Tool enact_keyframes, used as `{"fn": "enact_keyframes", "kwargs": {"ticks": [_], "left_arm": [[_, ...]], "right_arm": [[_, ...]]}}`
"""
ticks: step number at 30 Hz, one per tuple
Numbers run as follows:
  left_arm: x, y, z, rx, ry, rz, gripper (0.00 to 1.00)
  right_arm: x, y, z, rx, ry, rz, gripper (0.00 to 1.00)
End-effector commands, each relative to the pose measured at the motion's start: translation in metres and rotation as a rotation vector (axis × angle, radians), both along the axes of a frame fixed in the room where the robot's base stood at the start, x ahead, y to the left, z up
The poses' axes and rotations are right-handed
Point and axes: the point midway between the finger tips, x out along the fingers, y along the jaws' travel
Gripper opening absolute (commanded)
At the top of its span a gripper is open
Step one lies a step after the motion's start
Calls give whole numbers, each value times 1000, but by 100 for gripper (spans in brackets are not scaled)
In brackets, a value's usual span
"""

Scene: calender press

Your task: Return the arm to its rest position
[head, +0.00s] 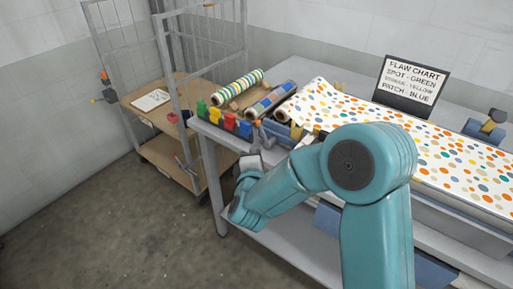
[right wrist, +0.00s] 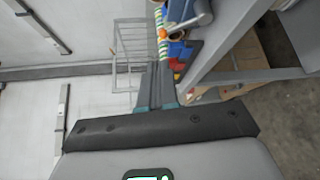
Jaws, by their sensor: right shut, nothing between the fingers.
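My right arm (head: 352,165) is teal and reaches across the front of the table in the head view. Its gripper (head: 262,133) is near the table's left front corner, beside the coloured clips. In the right wrist view its two dark fingers (right wrist: 155,88) lie together with nothing between them. My left gripper is not in view.
The press table (head: 222,135) carries coloured clips (head: 230,124), a striped roll (head: 237,86), a second roll (head: 270,99), dotted sheet (head: 440,150) and flaw chart (head: 412,82). A wheeled cage cart (head: 165,150) stands behind left. The floor (head: 120,230) at front left is clear.

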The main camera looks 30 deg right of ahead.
Motion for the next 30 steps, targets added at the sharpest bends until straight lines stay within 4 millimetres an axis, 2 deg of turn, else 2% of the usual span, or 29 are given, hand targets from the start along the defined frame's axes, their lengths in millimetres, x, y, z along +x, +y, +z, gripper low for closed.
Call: {"fn": "enact_keyframes", "kwargs": {"ticks": [17,20,23,25,26,27,28,30], "left_arm": [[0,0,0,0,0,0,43],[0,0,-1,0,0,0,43],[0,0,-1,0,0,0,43],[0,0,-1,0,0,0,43],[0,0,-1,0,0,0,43],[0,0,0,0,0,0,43],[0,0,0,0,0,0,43],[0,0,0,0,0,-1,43]], "right_arm": [[-5,5,1,1,1,0,0],[-6,-1,-5,0,13,-12,0],[-12,-11,-44,-3,95,-30,0],[-22,-10,-91,-7,203,8,0],[-27,-5,-113,19,248,42,0],[-36,5,-144,97,294,83,0],[-44,14,-167,177,324,109,0],[-68,39,-216,403,390,142,0]]}}
